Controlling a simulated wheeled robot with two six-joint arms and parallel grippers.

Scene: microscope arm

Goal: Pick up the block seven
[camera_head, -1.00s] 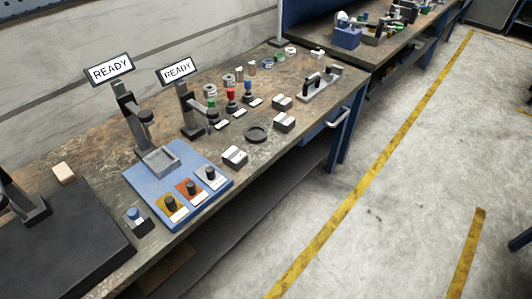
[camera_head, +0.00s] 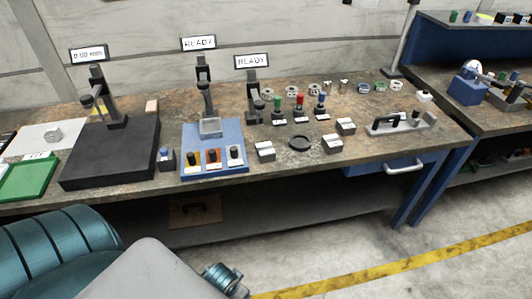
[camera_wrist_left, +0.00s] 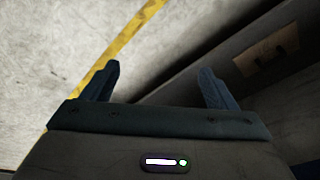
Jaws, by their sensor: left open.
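No block shows there. In the head view parts of my arm fill the lower left, below and in front of the bench. My right gripper is not in view.
The workbench (camera_head: 290,165) holds a blue base (camera_head: 215,163) with knobs, a black plate (camera_head: 110,152), a green board (camera_head: 30,177), the dark ring (camera_head: 301,143) and a handled fixture (camera_head: 400,123). A drawer handle (camera_head: 405,166) juts from the front. A brown panel (camera_head: 195,211) lies underneath.

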